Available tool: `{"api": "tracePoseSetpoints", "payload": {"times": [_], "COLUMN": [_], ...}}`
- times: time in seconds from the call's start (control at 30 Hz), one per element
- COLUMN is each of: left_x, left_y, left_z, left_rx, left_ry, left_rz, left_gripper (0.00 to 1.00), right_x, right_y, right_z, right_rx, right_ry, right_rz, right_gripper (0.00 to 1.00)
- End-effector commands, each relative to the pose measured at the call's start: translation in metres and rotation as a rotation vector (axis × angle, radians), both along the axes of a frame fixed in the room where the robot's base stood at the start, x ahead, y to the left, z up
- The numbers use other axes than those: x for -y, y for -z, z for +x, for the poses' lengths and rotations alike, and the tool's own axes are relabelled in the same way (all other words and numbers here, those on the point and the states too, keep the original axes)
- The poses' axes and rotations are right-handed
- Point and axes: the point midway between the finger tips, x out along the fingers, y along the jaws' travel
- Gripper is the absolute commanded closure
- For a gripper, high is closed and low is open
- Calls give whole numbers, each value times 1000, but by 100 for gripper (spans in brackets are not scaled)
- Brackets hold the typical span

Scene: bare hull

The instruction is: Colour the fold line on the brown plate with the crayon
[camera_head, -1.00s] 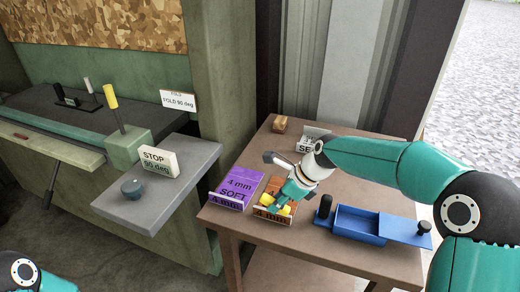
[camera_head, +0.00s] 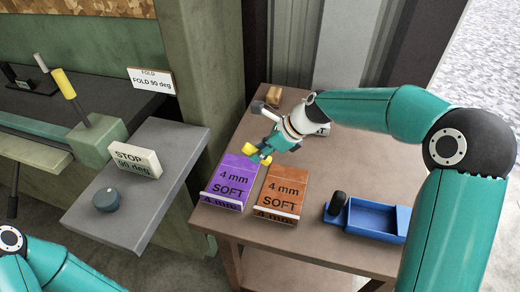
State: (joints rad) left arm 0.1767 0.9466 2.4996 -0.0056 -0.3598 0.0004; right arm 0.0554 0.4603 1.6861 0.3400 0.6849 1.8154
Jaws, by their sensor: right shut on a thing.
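The brown plate (camera_head: 283,188), marked "4 mm SOFT", lies on the wooden table next to a purple plate (camera_head: 234,175). I cannot make out its fold line. My right gripper (camera_head: 258,154) is above the far side of the purple plate, up and left of the brown plate. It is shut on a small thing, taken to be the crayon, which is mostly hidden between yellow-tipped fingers. Of my left arm only a part shows at the bottom left; its gripper is out of view.
A blue tray (camera_head: 374,220) with a black upright peg (camera_head: 337,203) stands right of the plates. A small wooden block (camera_head: 273,95) is at the table's back.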

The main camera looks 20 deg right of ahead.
Motion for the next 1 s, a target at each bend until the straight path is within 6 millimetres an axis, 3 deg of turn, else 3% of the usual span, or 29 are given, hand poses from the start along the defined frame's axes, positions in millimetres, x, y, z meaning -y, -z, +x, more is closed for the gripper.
{"api": "tracePoseSetpoints", "payload": {"times": [0.17, 0.7, 1.0], "left_x": [0, 0, 0], "left_y": [-7, 28, 32], "left_z": [0, 0, 0], "left_rx": [1, 1, 1], "left_ry": [0, 0, 0], "left_rz": [0, 0, 0], "left_gripper": [38, 38, 38], "right_x": [0, 1, 1], "right_y": [-2, 51, 58], "right_z": [0, 0, 0], "right_rx": [-2, 0, 1], "right_ry": [2, 2, 2], "right_rz": [2, 2, 2], "right_gripper": [100, 100, 100]}}
